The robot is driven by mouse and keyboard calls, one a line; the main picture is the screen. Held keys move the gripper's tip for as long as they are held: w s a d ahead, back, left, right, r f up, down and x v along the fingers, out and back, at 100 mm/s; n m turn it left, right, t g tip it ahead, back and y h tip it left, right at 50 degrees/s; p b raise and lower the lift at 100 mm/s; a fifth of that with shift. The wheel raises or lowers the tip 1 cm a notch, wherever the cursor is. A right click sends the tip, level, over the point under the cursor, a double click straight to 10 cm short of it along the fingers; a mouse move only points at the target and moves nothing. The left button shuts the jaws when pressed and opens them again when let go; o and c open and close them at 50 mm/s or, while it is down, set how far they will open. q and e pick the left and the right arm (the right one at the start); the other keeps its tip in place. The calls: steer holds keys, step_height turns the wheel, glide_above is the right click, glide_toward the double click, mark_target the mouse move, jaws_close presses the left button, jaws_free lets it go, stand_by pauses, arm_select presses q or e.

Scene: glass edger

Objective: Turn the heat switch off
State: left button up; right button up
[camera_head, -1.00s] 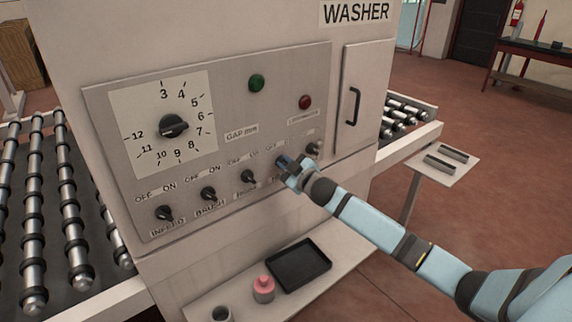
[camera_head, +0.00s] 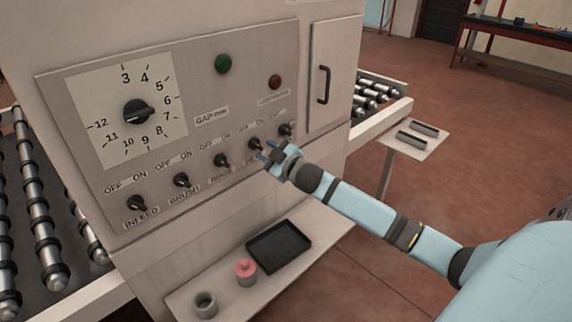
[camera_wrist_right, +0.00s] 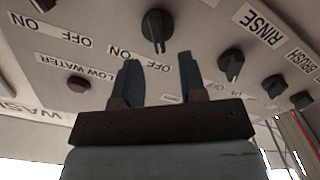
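The heat switch (camera_head: 255,144) is a small black knob, fourth from the left in the panel's lower row. It shows in the right wrist view as the large knob (camera_wrist_right: 157,28) at top centre, its pointed end towards the bottom of that picture. Its exact setting is hard to tell. My right gripper (camera_head: 265,150) is just in front of the panel, at the lower right of this knob. In the wrist view the gripper (camera_wrist_right: 158,65) is open with nothing between its two fingers, and a gap shows between the fingertips and the knob. My left gripper is not in view.
The rinse switch (camera_head: 221,160) is to the left and another black knob (camera_head: 286,130) to the right, both close to the gripper.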

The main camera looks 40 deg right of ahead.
steer(key=s+b, duration=0.1)
steer(key=s, duration=0.8)
steer(key=shift+s+d+b, duration=0.3)
steer(key=shift+s+d, duration=0.1)
